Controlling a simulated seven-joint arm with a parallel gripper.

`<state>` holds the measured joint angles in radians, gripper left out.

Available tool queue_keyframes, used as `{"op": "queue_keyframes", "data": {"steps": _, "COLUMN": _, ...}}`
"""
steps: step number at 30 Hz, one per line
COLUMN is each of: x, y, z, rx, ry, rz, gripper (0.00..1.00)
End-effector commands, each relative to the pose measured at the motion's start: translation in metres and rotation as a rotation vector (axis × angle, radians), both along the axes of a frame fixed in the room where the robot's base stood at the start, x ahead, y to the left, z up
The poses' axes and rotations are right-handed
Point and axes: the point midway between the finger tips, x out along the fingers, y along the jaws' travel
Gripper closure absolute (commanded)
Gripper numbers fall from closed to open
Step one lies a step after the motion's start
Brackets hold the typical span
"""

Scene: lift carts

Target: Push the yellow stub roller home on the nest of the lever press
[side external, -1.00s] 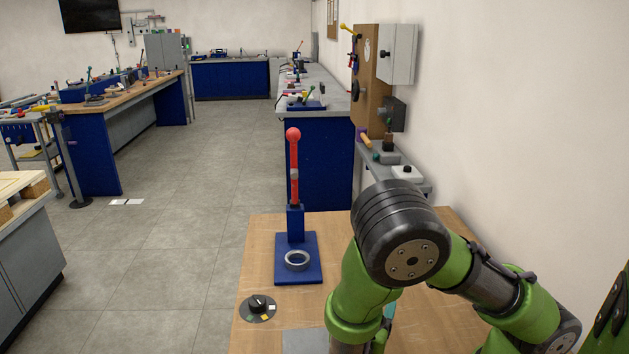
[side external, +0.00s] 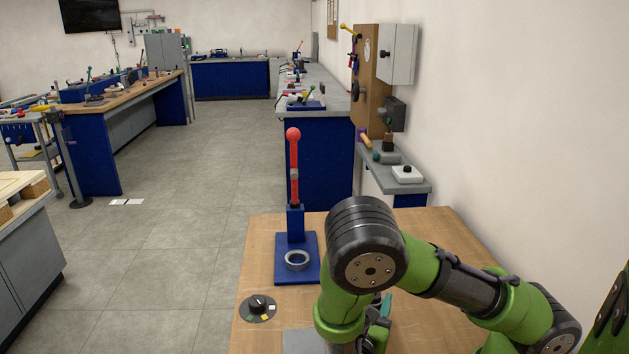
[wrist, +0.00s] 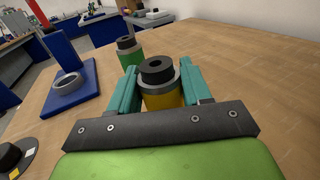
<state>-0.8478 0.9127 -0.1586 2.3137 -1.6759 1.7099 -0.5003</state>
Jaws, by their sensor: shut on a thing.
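The yellow stub roller (wrist: 160,98), with a grey collar and a black hub on top, stands upright between the teal fingers of my gripper (wrist: 160,88) in the wrist view. The gripper is shut on it. The lever press (side external: 296,215) has a blue base and an upright red lever with a ball top. Its nest, a grey ring (side external: 297,260), is empty on the base. The nest also shows at the left of the wrist view (wrist: 67,84), apart from the roller. In the side view my arm hides the roller, and only part of the teal fingers shows.
A green roller (wrist: 129,54) with a dark top stands on the wooden table just beyond my gripper. A black dial (side external: 258,308) sits near the table's left edge, and a grey plate (side external: 303,342) lies at the front. The table's right side is clear.

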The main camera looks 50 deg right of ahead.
Motion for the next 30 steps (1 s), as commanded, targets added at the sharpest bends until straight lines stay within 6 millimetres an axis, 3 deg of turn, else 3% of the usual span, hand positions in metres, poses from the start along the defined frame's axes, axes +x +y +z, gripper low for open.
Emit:
{"op": "queue_keyframes", "data": {"steps": 1, "x": 0.0, "y": 0.0, "z": 0.0, "rx": 0.0, "ry": 0.0, "rz": 0.0, "gripper": 0.83}}
{"op": "queue_keyframes", "data": {"steps": 5, "x": 0.0, "y": 0.0, "z": 0.0, "rx": 0.0, "ry": 0.0, "rz": 0.0, "gripper": 1.0}}
{"op": "queue_keyframes", "data": {"steps": 17, "x": 0.0, "y": 0.001, "z": 0.009, "rx": 0.0, "ry": -0.004, "rz": 0.0, "gripper": 1.0}}
{"op": "queue_keyframes", "data": {"steps": 30, "x": 0.0, "y": 0.0, "z": 0.076, "rx": 0.003, "ry": -0.005, "rz": 0.001, "gripper": 1.0}}
